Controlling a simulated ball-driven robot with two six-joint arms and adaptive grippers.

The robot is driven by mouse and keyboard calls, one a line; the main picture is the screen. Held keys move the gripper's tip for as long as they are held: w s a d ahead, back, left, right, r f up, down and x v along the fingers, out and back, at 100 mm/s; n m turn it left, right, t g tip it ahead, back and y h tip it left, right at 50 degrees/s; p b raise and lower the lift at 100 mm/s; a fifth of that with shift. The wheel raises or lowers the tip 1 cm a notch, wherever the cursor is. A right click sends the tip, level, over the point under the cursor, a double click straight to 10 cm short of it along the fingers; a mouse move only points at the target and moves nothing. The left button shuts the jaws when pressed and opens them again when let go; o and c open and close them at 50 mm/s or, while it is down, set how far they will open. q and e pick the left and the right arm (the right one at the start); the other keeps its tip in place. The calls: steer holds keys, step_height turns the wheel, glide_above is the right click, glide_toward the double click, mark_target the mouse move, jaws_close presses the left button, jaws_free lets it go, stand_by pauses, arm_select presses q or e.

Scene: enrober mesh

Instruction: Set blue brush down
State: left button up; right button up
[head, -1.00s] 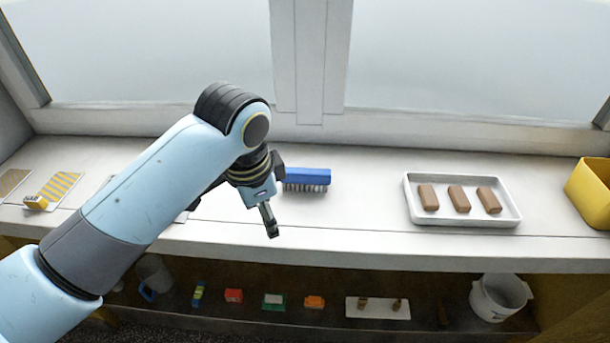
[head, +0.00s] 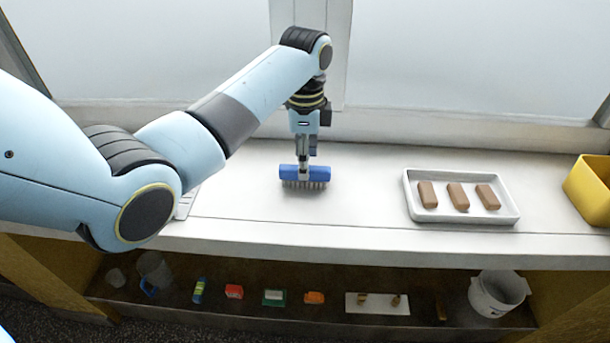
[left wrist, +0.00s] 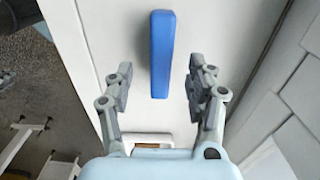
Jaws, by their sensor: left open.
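The blue brush (head: 288,171) rests bristles down on the white sill, left of the white tray. It also shows in the left wrist view (left wrist: 162,55). My left gripper (head: 304,170) is at the brush, coming down from above, and one finger covers the middle of its block. In the left wrist view my left gripper (left wrist: 159,85) has its fingers spread wide, with the lower end of the brush between them and gaps on both sides. The right gripper is not in view.
The white tray (head: 411,205) with three brown bars stands on the sill (head: 365,215), with a yellow bin (head: 592,190) at the far right. The lower shelf holds several small items and a white pot (head: 497,297). The sill between brush and tray is clear.

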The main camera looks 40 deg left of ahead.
arm_select(q)
step_height(320, 180, down, 5)
stand_by(0.3)
jaws_close()
